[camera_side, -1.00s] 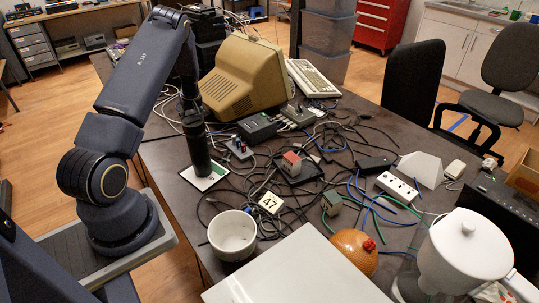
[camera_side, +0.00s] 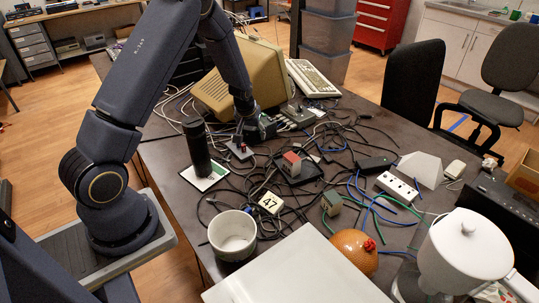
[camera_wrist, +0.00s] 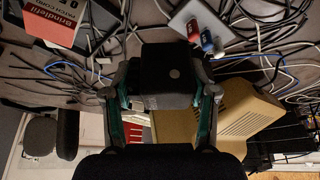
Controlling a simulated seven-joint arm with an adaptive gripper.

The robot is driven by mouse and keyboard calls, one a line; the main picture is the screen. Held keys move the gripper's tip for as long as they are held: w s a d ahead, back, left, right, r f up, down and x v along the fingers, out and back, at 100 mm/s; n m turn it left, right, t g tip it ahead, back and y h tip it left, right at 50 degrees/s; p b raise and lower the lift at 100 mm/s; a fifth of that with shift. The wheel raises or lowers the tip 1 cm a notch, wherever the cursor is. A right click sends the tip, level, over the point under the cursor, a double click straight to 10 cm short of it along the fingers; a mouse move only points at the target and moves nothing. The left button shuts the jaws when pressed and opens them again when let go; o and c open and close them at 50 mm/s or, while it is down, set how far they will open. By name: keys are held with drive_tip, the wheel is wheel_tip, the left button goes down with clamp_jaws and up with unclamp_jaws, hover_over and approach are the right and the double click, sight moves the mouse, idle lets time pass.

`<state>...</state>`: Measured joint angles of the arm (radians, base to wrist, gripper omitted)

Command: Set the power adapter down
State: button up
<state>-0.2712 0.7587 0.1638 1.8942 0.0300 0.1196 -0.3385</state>
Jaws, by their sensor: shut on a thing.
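The power adapter appears to be the black block (camera_wrist: 168,72) in the middle of the wrist view. My gripper (camera_wrist: 165,88) is shut on it, with one teal-edged finger on each side. In the side view my gripper (camera_side: 252,120) is low over the table in front of the beige monitor, and the black block (camera_side: 268,127) shows at its fingers. The fingers partly hide the block, and I cannot tell whether its underside touches the table.
A beige monitor (camera_side: 223,88) stands just behind my gripper. A black cylinder (camera_side: 196,143) stands upright on a white and green card to the left. A small red-topped box (camera_side: 291,164) is in front. Tangled cables cover much of the table (camera_side: 160,155).

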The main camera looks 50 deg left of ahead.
drive_tip(key=s+d+f+m+h, duration=0.1)
drive_tip(key=s+d+f+m, duration=0.1)
drive_tip(key=d, duration=0.8)
drive_tip(key=s+d+f+m+h, duration=0.2)
drive_tip(key=d+m, duration=0.4)
drive_tip(key=d, duration=0.5)
drive_tip(key=s+d+f+m+h, duration=0.1)
drive_tip(key=s+d+f+m, duration=0.2)
drive_tip(key=s+d, duration=0.3)
drive_tip(key=shift+s+d+f+m+t+h, duration=0.15)
drive_tip(key=shift+d+m, duration=0.2)
drive_tip(key=shift+d, duration=1.05)
drive_tip(key=shift+w+d+m+t+h, duration=0.15)
drive_tip(key=shift+d+m, duration=0.2)
drive_tip(key=shift+d, duration=1)
drive_tip(key=shift+f, duration=2.05)
drive_tip(key=o, duration=1.3)
drive_tip(key=shift+f, duration=0.1)
